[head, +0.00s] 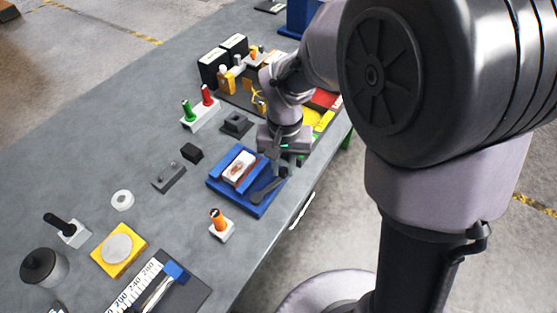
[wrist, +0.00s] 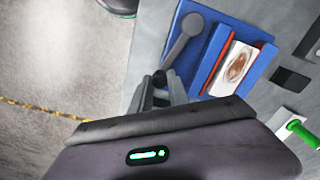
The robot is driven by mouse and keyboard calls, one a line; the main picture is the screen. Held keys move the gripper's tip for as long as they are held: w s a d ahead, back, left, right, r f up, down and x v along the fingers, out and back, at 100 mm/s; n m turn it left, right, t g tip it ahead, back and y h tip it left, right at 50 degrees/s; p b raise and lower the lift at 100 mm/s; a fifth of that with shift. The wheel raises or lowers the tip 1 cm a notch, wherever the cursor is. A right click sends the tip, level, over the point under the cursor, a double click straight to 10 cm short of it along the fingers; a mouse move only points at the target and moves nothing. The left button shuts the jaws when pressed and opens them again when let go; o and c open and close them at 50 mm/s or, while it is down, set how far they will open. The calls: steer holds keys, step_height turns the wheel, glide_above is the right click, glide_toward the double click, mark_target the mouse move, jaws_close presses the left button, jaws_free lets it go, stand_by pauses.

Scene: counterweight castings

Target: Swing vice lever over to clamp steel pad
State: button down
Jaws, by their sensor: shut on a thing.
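The vice (head: 262,207) is a blue block with raised blue jaws lined in red, near the bench's front edge. The steel pad (head: 239,166), pale with a brown mark, lies between the jaws; it also shows in the wrist view (wrist: 228,82). The dark grey vice lever (head: 267,189) has a round hub on the base corner, and in the wrist view its arm (wrist: 182,45) runs from the hub to my fingers. My gripper (head: 283,170) is shut on the lever's free end, beside the vice; the fingertips also show in the wrist view (wrist: 162,84). The exact grip is partly hidden.
A black block (head: 192,152) and a grey bracket (head: 169,177) stand left of the vice. An orange-topped peg (head: 218,222) stands in front, and red and green pegs (head: 197,108) behind. The bench edge is close by on the right.

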steer(key=s+m, duration=0.1)
steer(key=m, duration=0.1)
steer(key=s+d+m+b, duration=0.1)
steer(key=shift+s+d+m, duration=0.15)
steer(key=shift+s+m, duration=0.15)
steer(key=shift+m, duration=0.1)
steer(key=s+m, duration=0.1)
steer(key=s+m+b, duration=0.1)
steer(key=shift+d+m, duration=0.2)
steer(key=shift+m, duration=0.1)
steer(key=s+m, duration=0.1)
steer(key=s+m+b, duration=0.1)
steer(key=m, duration=0.1)
steer(key=shift+s+a+f, duration=0.1)
steer(key=shift+s, duration=0.15)
steer(key=shift+s+a+m+b, duration=0.2)
steer(key=shift+s+m+b, duration=0.15)
steer(key=shift+s+m, duration=0.4)
steer(key=shift+s+a+m+b, duration=0.2)
steer(key=shift+s+m+b, duration=0.15)
steer(key=shift+m, duration=0.7)
steer(key=shift+s, duration=0.1)
steer(key=c, duration=1.3)
jaws_free()
steer(key=shift+o, duration=0.2)
